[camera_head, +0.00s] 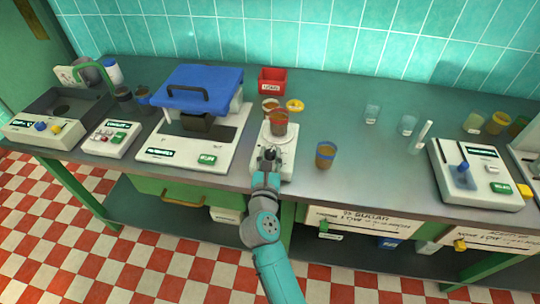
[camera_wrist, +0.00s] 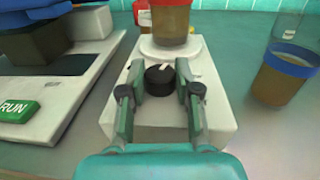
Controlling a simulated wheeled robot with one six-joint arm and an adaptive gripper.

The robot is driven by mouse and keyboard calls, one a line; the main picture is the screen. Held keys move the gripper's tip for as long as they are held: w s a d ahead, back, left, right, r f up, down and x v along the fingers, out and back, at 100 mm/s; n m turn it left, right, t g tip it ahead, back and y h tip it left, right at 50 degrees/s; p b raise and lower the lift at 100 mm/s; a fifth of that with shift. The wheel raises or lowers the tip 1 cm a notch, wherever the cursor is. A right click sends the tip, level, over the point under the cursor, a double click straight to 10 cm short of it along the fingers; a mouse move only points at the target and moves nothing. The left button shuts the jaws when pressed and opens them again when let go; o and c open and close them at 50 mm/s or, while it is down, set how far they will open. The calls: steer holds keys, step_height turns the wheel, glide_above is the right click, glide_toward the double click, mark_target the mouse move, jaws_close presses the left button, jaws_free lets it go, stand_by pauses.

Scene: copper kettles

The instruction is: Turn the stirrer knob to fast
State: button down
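The stirrer is a white box (camera_head: 286,165) near the front edge of the bench. It also fills the middle of the wrist view (camera_wrist: 212,110). Its black round knob (camera_wrist: 160,80) is on the near part, with a pale pointer line slanting up and to the right. Speed marks around the knob are too small to read. My gripper (camera_wrist: 161,78) is open, with one finger on each side of the knob. I cannot tell whether the fingertips touch it. A red-brown filled beaker (camera_head: 279,123) stands on the stirrer's round plate (camera_wrist: 156,51).
A blue-rimmed brown cup (camera_head: 325,156) stands right of the stirrer. A white machine with a blue lid (camera_head: 200,88) and green RUN button (camera_wrist: 18,111) is left. A red bin (camera_head: 272,80) and yellow-rimmed cup (camera_head: 295,105) stand behind.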

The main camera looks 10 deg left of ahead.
steer(key=shift+a+m+h, duration=0.1)
steer(key=shift+m+h, duration=0.2)
steer(key=shift+h, duration=0.2)
steer(key=h, duration=0.1)
steer(key=m+h, duration=0.1)
steer(key=shift+a+m+h, duration=0.2)
steer(key=shift+m+h, duration=0.1)
steer(key=m+g+h, duration=0.1)
steer(key=m+h, duration=0.1)
steer(key=h, duration=0.2)
steer(key=shift+w+a+m, duration=0.1)
steer(key=shift+m, duration=0.3)
steer(key=m+g+h, duration=0.1)
steer(key=h, duration=0.1)
steer(key=m+g+h, duration=0.2)
steer(key=shift+w+a+r+h, duration=0.1)
steer(key=shift+h, duration=0.3)
steer(key=shift+w+m+g+h, duration=0.1)
steer(key=shift+m+g+h, duration=1.7)
steer(key=shift+m+g, duration=0.15)
steer(key=shift+g, duration=0.25)
steer(key=c, duration=0.8)
jaws_free()
